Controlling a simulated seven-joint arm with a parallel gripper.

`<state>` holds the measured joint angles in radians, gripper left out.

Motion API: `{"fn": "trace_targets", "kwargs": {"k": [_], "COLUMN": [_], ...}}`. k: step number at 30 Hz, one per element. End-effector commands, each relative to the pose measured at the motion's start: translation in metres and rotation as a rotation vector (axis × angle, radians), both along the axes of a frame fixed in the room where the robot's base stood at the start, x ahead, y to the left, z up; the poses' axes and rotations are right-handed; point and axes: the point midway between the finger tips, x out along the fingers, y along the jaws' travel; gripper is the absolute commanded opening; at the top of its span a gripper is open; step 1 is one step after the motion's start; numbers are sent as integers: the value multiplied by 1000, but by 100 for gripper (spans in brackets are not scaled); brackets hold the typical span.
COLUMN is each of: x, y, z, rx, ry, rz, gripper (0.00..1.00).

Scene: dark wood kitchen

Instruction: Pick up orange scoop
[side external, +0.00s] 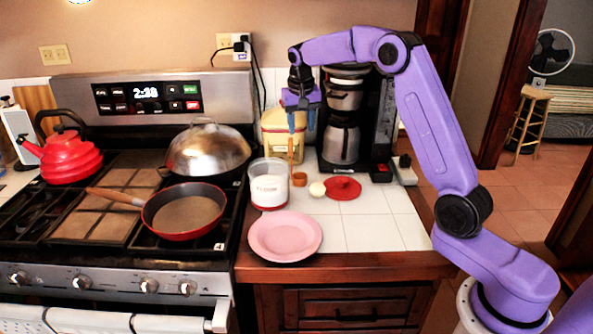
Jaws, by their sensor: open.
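A small orange scoop (299,179) sits on the white tiled counter, just right of a clear container with white contents (269,187). My gripper (301,124) points down, open and empty, well above the scoop, in front of the coffee maker and a yellowish canister.
A pink plate (285,236) is in front. The coffee maker (344,125) and yellowish canister (275,130) stand behind. A red pan (184,211) is on the stove. The counter's front right is clear.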

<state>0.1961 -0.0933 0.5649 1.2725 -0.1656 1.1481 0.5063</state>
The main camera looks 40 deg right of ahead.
Motion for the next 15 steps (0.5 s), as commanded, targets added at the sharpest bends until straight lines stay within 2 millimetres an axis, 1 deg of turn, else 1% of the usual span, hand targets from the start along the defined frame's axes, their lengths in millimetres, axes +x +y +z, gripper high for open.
{"fn": "trace_targets", "kwargs": {"k": [1, 3, 6, 7, 9, 11, 15], "x": [7, 11, 16, 16, 17, 19, 24], "y": [9, 16, 23, 25, 26, 25, 19], "z": [18, 37, 57, 61, 65, 62, 42], "rx": [-21, -42, -57, -61, -65, -66, -66], "ry": [-46, -96, -152, -163, -179, -184, -180], "rz": [-49, -123, -199, -215, -239, -248, -251], "gripper": [47, 47, 47, 47, 47, 47, 47]}}
